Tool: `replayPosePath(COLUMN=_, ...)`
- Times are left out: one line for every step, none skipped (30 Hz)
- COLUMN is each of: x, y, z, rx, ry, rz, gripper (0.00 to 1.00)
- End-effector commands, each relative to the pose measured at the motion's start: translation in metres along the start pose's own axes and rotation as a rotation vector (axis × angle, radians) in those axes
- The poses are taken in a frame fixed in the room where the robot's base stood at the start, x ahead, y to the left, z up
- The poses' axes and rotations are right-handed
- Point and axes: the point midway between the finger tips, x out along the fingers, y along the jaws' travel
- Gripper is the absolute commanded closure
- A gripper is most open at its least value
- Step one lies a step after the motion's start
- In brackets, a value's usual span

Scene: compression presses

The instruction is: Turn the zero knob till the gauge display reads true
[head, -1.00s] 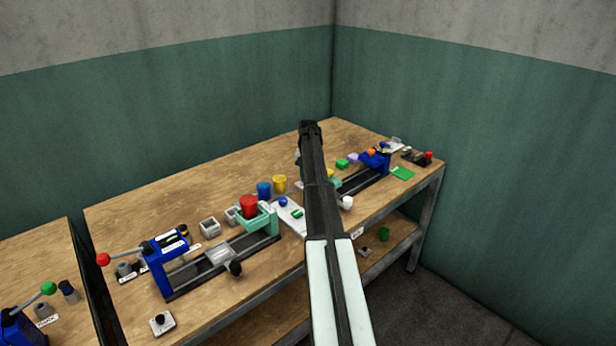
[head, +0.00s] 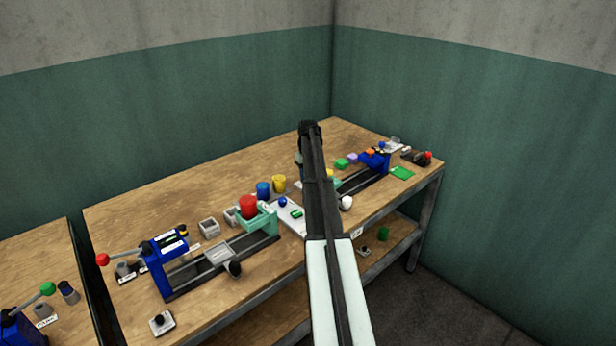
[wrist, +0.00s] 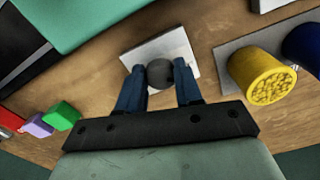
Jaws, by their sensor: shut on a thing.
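In the wrist view, a dark grey round knob (wrist: 160,75) stands on a pale plate (wrist: 183,47) lying on the wooden bench. My gripper (wrist: 160,68) has its two blue fingers on either side of this knob and is shut on it. In the head view my own arm hides the knob and most of the gripper. I cannot make out any gauge display reading in either view. A nearer press (head: 218,255) with a blue end stands at the left of the bench, and a farther press (head: 362,178) stands at the right.
A yellow cup (wrist: 262,78) of granules and a dark blue cup (wrist: 306,46) stand right of the gripper in the wrist view. Green (wrist: 64,116) and purple (wrist: 40,124) blocks lie left. A teal press part (wrist: 85,20) is close by. The bench's back left is clear.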

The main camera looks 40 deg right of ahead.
Motion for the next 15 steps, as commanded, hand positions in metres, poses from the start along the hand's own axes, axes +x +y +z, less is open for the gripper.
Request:
replayPosePath(x=0.0001, y=0.0, z=0.0, rx=-0.004, ry=-0.001, rz=0.0, gripper=0.96)
replayPosePath(x=0.0001, y=0.0, z=0.0, rx=-0.006, ry=-0.001, rz=0.0, gripper=0.96)
replayPosePath(x=0.0001, y=0.0, z=0.0, rx=-0.007, ry=-0.001, rz=0.0, gripper=0.96)
replayPosePath(x=0.0001, y=0.0, z=0.0, rx=-0.007, ry=-0.001, rz=0.0, gripper=0.96)
replayPosePath(x=0.0001, y=0.0, z=0.0, rx=-0.007, ry=-0.001, rz=0.0, gripper=0.96)
replayPosePath(x=0.0001, y=0.0, z=0.0, rx=-0.007, ry=-0.001, rz=0.0, gripper=0.96)
replayPosePath(x=0.0001, y=0.0, z=0.0, rx=-0.007, ry=-0.001, rz=0.0, gripper=0.96)
replayPosePath(x=0.0001, y=0.0, z=0.0, rx=-0.007, ry=-0.001, rz=0.0, gripper=0.96)
replayPosePath(x=0.0001, y=0.0, z=0.0, rx=-0.007, ry=0.0, rz=0.0, gripper=0.96)
replayPosePath(x=0.0002, y=0.0, z=0.0, rx=-0.006, ry=-0.001, rz=0.0, gripper=0.96)
replayPosePath(x=0.0002, y=0.0, z=0.0, rx=-0.006, ry=0.0, rz=0.0, gripper=0.96)
replayPosePath(x=0.0002, y=0.0, z=0.0, rx=-0.006, ry=0.0, rz=0.0, gripper=0.96)
replayPosePath(x=0.0002, y=0.0, z=0.0, rx=-0.006, ry=0.0, rz=0.0, gripper=0.62)
replayPosePath(x=0.0002, y=0.0, z=0.0, rx=-0.006, ry=0.0, rz=0.0, gripper=0.59)
replayPosePath(x=0.0001, y=0.0, z=0.0, rx=-0.006, ry=0.0, rz=0.0, gripper=0.56)
